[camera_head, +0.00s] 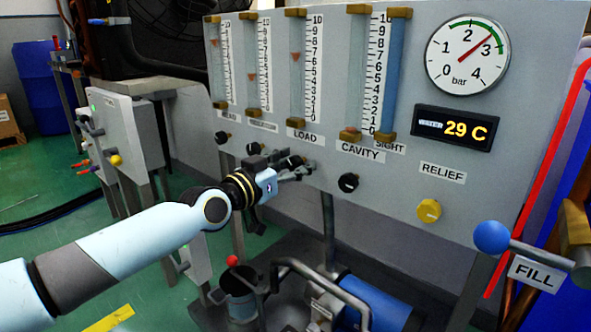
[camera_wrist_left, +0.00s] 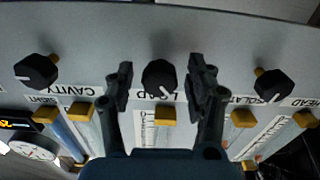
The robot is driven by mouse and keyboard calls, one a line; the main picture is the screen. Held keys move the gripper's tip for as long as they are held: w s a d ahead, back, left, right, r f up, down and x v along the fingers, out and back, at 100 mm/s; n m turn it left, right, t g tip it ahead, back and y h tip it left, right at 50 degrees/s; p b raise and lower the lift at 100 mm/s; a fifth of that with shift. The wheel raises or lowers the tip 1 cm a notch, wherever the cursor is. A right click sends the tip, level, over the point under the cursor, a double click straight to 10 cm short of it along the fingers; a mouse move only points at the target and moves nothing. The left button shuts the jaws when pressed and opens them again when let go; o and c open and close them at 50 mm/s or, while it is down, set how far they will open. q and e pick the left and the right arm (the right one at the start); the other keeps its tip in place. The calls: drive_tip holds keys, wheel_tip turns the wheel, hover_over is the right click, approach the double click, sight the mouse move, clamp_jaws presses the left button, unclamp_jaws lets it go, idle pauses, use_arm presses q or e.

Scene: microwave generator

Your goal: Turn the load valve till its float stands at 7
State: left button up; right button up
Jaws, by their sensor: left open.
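The load valve is a black knob with a white pointer mark (camera_wrist_left: 160,78), seen upside down in the left wrist view under the LOAD label. My left gripper (camera_wrist_left: 161,82) is open, one finger on each side of this knob, with visible gaps. In the head view my left gripper (camera_head: 298,168) reaches the panel just below the LOAD label (camera_head: 305,135) and largely hides the knob. The load tube (camera_head: 297,85) has a reddish float (camera_head: 296,57) standing between about 6 and 7 on its scale. My right gripper is not in view.
The cavity knob (camera_head: 348,182) is to the right and another black knob (camera_head: 222,138) to the left. A yellow relief knob (camera_head: 428,210) and a blue-balled FILL lever (camera_head: 492,237) are further right. Pipes and a blue motor (camera_head: 375,303) stand below.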

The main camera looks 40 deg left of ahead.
use_arm(q)
drive_tip(key=shift+w, duration=0.3)
clamp_jaws()
drive_tip(key=shift+n, duration=0.4)
unclamp_jaws()
idle(0.5)
